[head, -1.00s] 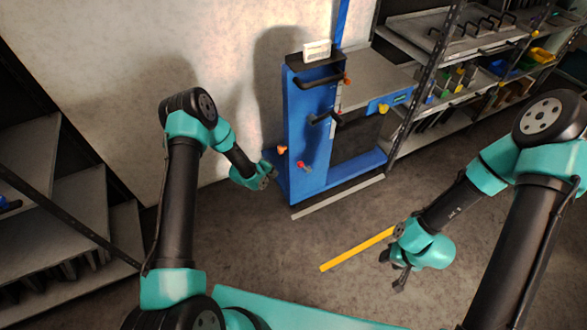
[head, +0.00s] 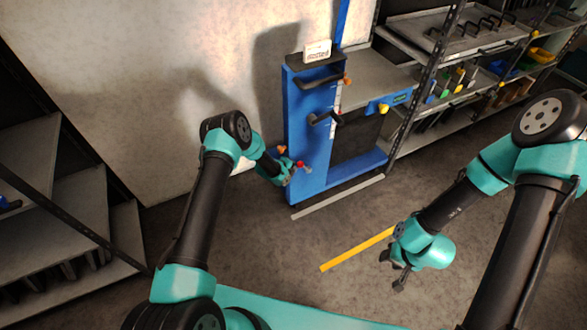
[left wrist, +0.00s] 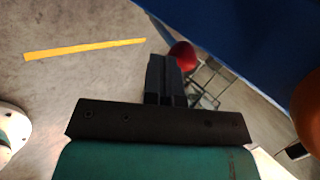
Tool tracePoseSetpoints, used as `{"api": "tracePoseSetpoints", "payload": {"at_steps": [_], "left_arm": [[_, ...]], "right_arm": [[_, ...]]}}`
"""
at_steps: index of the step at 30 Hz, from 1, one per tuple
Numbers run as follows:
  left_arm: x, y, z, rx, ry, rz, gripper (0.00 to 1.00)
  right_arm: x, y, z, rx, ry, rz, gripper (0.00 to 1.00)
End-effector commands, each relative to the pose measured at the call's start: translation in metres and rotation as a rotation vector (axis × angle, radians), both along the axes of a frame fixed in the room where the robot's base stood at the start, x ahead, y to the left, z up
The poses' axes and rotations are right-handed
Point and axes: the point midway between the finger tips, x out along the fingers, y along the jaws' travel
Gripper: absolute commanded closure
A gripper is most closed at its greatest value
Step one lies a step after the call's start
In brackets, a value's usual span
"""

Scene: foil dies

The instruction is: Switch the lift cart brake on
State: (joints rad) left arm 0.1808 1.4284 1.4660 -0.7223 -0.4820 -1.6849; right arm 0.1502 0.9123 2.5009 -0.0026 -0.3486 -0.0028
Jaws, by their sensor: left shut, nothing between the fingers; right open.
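The blue lift cart (head: 305,130) stands against the wall, with black handles on its front and a grey platform (head: 375,78) to its right. A small red knob (head: 300,164) sits low on the cart's front, probably the brake lever's end. My left gripper (head: 289,180) is shut and empty, right beside the red knob. In the left wrist view the shut fingers (left wrist: 164,80) are close to the red knob (left wrist: 183,55); I cannot tell whether they touch. My right gripper (head: 398,272) is open and empty above the floor, well away from the cart.
An orange knob (head: 281,150) sits at the cart's left side near my left gripper. A yellow floor strip (head: 355,250) lies in front. The floor before the cart is free.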

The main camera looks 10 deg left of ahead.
Motion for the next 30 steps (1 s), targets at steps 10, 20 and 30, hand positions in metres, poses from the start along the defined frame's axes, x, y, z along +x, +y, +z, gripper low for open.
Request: {"api": "tracePoseSetpoints", "payload": {"at_steps": [10,20,30], "left_arm": [[0.004,-0.003,0.001,0.0,-0.001,0.001,1.0],[0.021,-0.024,0.021,0.001,-0.002,-0.001,1.0],[0.024,-0.027,0.023,0.001,0.0,0.001,1.0]], "right_arm": [[0.0,0.0,0.0,0.0,0.0,0.0,0.57],[0.0,0.0,0.0,0.0,0.0,0.0,0.57],[0.0,0.0,0.0,0.0,0.0,0.0,0.57]]}}
